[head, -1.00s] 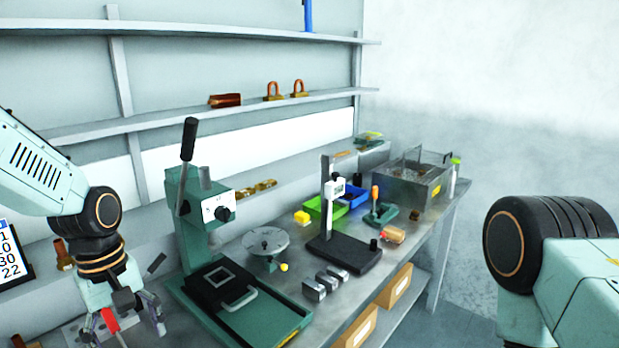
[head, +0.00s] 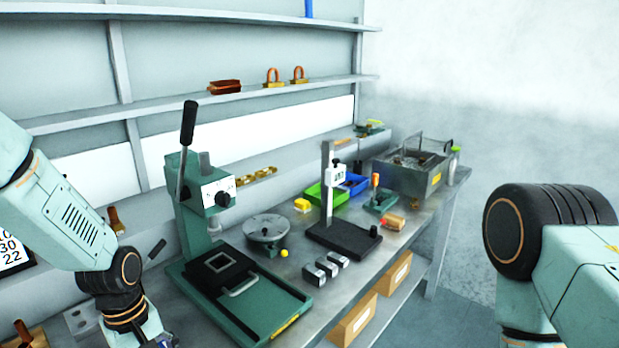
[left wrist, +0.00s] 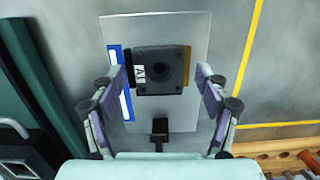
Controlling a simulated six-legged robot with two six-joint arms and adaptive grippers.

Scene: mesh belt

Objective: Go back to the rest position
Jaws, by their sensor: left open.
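My left arm (head: 62,208) comes in at the left of the head view, and its gripper is cut off by the bottom edge there. In the left wrist view my left gripper (left wrist: 165,88) is open, with its two fingers spread wide. A dark square block with a round knob and an "A1" label (left wrist: 157,83) shows between the fingers, on a pale plate (left wrist: 185,30). I cannot tell how far below the fingertips it lies. No held object shows. Only a link of my right arm (head: 580,275) is in view, at the right; its gripper is out of frame.
A green lever press (head: 205,195) stands on the bench near my left arm, with its handle raised. Behind it are a round dial plate (head: 265,228), a black-based stand (head: 343,238), bins and a metal tank (head: 410,172). Shelves (head: 190,100) run along the wall.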

